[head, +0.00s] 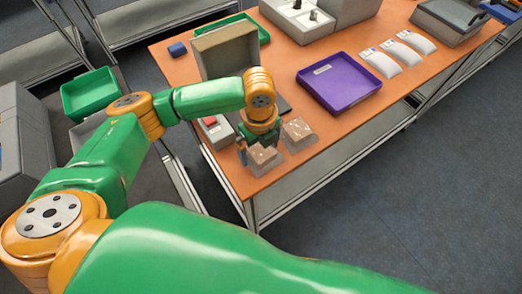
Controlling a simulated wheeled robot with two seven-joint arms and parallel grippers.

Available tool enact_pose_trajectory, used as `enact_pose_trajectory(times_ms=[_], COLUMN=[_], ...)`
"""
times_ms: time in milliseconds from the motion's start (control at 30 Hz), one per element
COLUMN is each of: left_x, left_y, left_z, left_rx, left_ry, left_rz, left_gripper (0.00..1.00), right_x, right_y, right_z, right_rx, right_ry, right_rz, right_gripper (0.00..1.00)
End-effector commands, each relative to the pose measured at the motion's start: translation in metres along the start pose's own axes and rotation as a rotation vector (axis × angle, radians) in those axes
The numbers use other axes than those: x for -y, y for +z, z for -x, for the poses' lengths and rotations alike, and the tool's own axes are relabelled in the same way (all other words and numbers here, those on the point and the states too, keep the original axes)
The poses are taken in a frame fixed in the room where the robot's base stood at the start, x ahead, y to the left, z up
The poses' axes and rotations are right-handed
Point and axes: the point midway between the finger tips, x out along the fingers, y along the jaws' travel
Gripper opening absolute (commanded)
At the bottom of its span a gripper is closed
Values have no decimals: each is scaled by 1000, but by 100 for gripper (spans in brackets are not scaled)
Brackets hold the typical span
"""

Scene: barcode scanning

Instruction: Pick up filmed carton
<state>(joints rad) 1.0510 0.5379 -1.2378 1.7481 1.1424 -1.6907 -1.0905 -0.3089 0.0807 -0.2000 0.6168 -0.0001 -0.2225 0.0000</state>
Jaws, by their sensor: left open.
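A small brown carton in clear film (263,156) sits at the near edge of the orange table (330,48). A second similar filmed carton (297,131) sits just to its right and farther back. My left gripper (257,149) points down at the nearer carton, with its fingers open close to it. The gripper's wrist hides part of the area behind, and I cannot tell whether the fingers touch the film. My right gripper is not in view.
A purple tray (339,83) lies to the right, with several white packets (398,54) beyond it. A brown open box (226,51) stands behind my left arm. A red-topped grey device (211,124) is left of the gripper. A green bin (89,95) is off the table.

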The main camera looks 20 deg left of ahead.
Motion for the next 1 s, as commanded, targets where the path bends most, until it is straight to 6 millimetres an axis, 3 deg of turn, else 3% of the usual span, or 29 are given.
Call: enact_pose_trajectory(times_ms=[167, 400, 500, 800, 933, 1000], left_x=[0, 0, 1, 1, 2, -9], left_y=[0, 0, 0, 0, 0, 11], left_z=[0, 0, 0, 6, 27, 46], left_rx=[0, 0, 0, -1, 1, 2], left_ry=[-1, -2, -2, -5, -8, -7], left_rz=[0, 1, 1, 1, 0, 6], left_gripper=[97, 32, 11, 11, 11, 11], right_x=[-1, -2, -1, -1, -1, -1], right_y=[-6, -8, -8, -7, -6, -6], right_z=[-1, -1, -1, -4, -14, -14], right_rx=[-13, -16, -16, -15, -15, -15], right_ry=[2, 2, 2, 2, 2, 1], right_rz=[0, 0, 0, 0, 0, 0], right_gripper=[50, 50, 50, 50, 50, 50])
